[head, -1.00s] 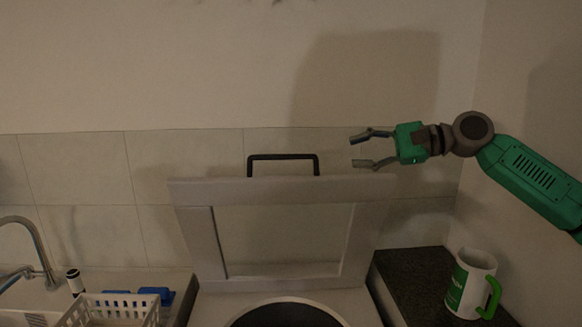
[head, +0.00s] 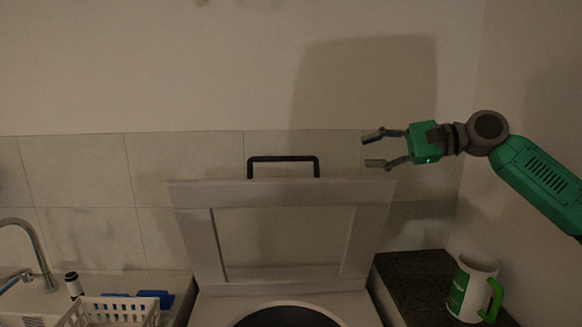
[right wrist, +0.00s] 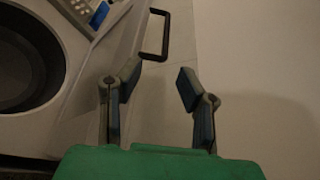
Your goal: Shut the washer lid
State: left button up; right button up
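The washer lid (head: 285,188) stands raised, leaning back near the tiled wall. It is a grey framed panel with a black bar handle (head: 283,159) on its top edge. Below it is the washer's round dark opening (head: 287,318), cut off by the picture's lower edge. My right gripper (head: 374,149) is open and empty, to the right of the handle and slightly above the lid's top right corner. In the right wrist view, my right gripper's fingers (right wrist: 158,78) are apart, with the handle (right wrist: 153,36) beyond them, apart from them. My left gripper is not in view.
A white and green mug (head: 472,287) stands on the dark counter (head: 412,282) at right. A white basket (head: 108,312), blue items (head: 152,298) and a faucet (head: 38,252) are at left. The wall is close behind the lid. The space above the lid is clear.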

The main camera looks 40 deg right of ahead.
jog(key=v, duration=1)
jog(key=shift+s+d+f, duration=0.1)
jog(key=shift+d, duration=0.05)
